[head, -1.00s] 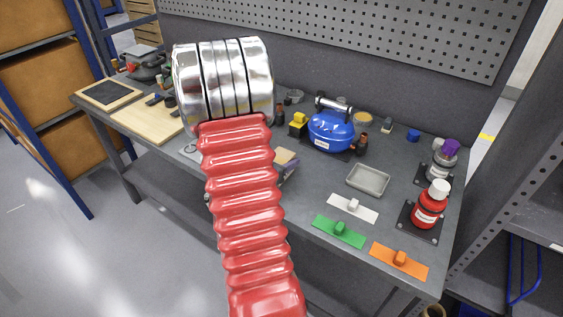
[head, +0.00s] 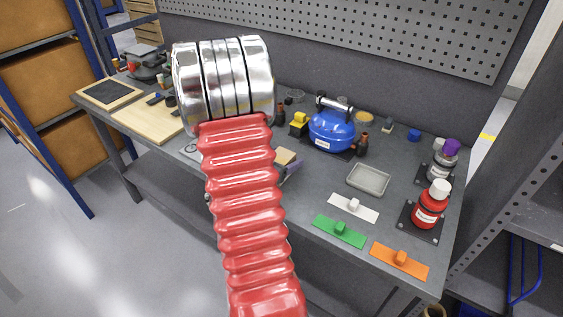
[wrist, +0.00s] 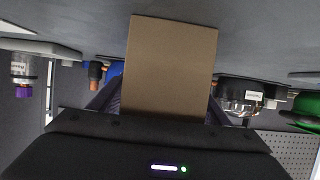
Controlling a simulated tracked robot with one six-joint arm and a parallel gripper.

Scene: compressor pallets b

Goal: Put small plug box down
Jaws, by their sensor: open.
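The small plug box is a plain tan carton (head: 286,156). In the head view it shows just right of my red arm, near the front edge of the grey workbench (head: 310,185). In the wrist view the box (wrist: 170,65) fills the middle, between the two dark fingers of my gripper (wrist: 160,108). The fingers are open on either side of the box. In the head view a purple-grey finger shows beside the box (head: 293,167); the rest of my gripper is hidden behind my arm. Whether the box's underside rests on the bench cannot be seen.
A blue compressor (head: 331,130) stands behind the box, with dark bottles beside it. Bare bench separates box and tray.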

